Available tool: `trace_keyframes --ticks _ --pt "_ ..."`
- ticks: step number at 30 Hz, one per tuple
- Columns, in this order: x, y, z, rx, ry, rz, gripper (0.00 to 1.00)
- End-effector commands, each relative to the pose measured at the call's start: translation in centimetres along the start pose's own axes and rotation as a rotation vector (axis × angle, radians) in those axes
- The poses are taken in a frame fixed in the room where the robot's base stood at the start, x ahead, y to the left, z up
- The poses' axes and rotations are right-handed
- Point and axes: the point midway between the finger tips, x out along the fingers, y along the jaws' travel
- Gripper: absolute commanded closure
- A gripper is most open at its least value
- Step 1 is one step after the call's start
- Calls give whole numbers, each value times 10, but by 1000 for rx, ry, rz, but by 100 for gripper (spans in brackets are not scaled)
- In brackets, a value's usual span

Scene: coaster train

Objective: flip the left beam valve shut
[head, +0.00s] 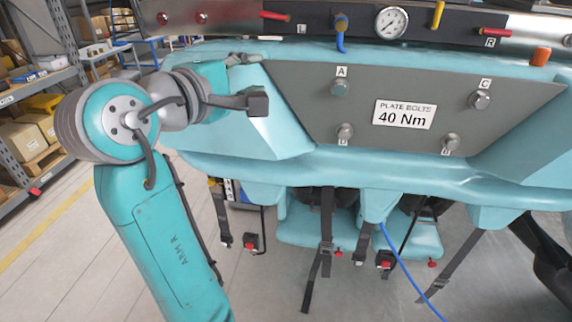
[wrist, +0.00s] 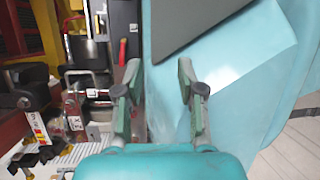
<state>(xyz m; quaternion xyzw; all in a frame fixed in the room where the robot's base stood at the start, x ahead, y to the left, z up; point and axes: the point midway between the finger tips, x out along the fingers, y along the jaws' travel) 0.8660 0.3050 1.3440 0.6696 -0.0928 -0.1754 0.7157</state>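The left beam valve has a red lever (head: 275,16) on the dark beam, beside the white "L" label (head: 303,28). Its lever lies nearly flat along the beam in the head view. A red lever that looks like the same one shows in the wrist view (wrist: 122,51), beyond the left finger. My gripper (head: 244,58) is in front of the turquoise car's upper left edge, below and left of the valve. In the wrist view my gripper (wrist: 160,92) has its fingers wide apart with nothing between them. It is apart from the lever.
The beam also carries a blue fitting (head: 341,22) with a hose, a gauge (head: 391,22), a yellow lever (head: 437,14) and a right red lever (head: 495,31). The turquoise car body (head: 220,150) with its grey bolt plate (head: 300,85) lies close to my gripper.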

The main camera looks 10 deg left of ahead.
Motion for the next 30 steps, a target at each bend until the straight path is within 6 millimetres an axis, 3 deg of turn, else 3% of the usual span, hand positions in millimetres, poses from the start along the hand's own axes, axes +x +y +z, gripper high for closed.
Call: trace_keyframes --ticks 15,30 --pt "41 -82 0 -1 60 45 61" --pt "66 -153 9 16 124 60 61"
